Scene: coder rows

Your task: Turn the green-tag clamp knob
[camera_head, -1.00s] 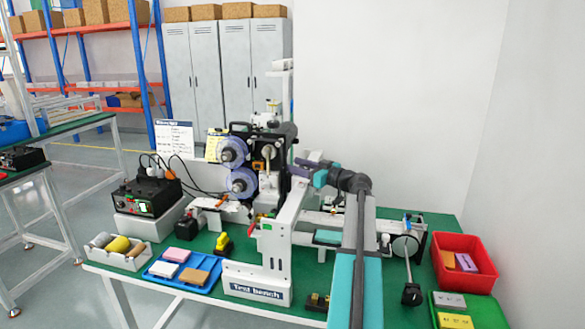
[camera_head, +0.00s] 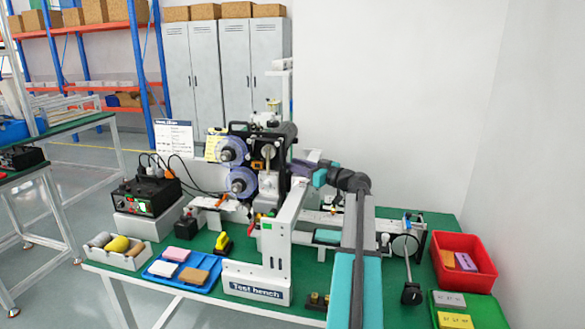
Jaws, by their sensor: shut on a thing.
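My gripper (camera_head: 297,170) reaches in from the right, against the right side of the black coder machine (camera_head: 262,148). Its jaws are shut on a small part there, seemingly a clamp knob, but the gripper and the machine's housing hide most of it. I cannot make out a green tag at the jaws. A small green patch (camera_head: 267,226) shows lower down, on the white upright bracket (camera_head: 284,240) in front of the machine. The machine carries two bluish film reels (camera_head: 241,182) on its left side.
My arm spans the bench's right half. A blue tray (camera_head: 163,280) with coloured blocks and a yellow-black tool (camera_head: 223,244) lie left of the bracket. A black power box (camera_head: 147,197) stands at the left. A red bin (camera_head: 480,282) and a green tray (camera_head: 478,305) stand at the right.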

